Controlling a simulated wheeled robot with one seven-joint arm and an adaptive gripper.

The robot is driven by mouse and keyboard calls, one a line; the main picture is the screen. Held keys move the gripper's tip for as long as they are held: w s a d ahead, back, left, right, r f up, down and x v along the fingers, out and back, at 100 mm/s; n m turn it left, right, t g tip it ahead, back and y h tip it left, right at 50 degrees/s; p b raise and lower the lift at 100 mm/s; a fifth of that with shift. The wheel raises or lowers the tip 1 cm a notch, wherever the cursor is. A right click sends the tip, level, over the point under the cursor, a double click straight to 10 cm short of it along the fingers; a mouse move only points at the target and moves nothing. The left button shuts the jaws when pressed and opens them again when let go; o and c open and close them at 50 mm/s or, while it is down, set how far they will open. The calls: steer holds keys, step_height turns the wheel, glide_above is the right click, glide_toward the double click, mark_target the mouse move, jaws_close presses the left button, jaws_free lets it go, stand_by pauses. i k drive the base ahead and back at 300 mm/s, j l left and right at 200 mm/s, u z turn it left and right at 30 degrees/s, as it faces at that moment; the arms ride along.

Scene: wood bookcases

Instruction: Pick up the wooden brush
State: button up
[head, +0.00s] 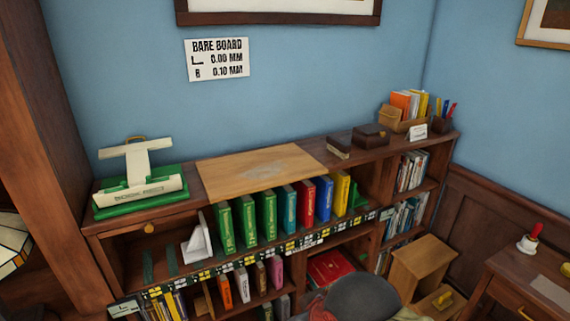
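No object can be told for certain as the wooden brush. A small dark brown block with a pale lower edge (338,147) lies on the bookcase top, right of the bare board; it may be the brush, but it is too small to tell. A larger dark brown box-like object (370,136) sits just right of it. My gripper is not in view, so whether it is open or shut does not show.
The bookcase (440,139) bears a pale board (260,172), a green-and-white device (140,185) and a wooden organizer (407,125). A wooden step stool (420,262) and a desk with a red-handled bell (530,240) stand right.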

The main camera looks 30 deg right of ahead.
mark_target(336, 145)
steer(key=i+l+z, duration=0.6)
steer(key=i, duration=0.35)
steer(key=i+l+z, duration=0.3)
steer(key=i, duration=0.2)
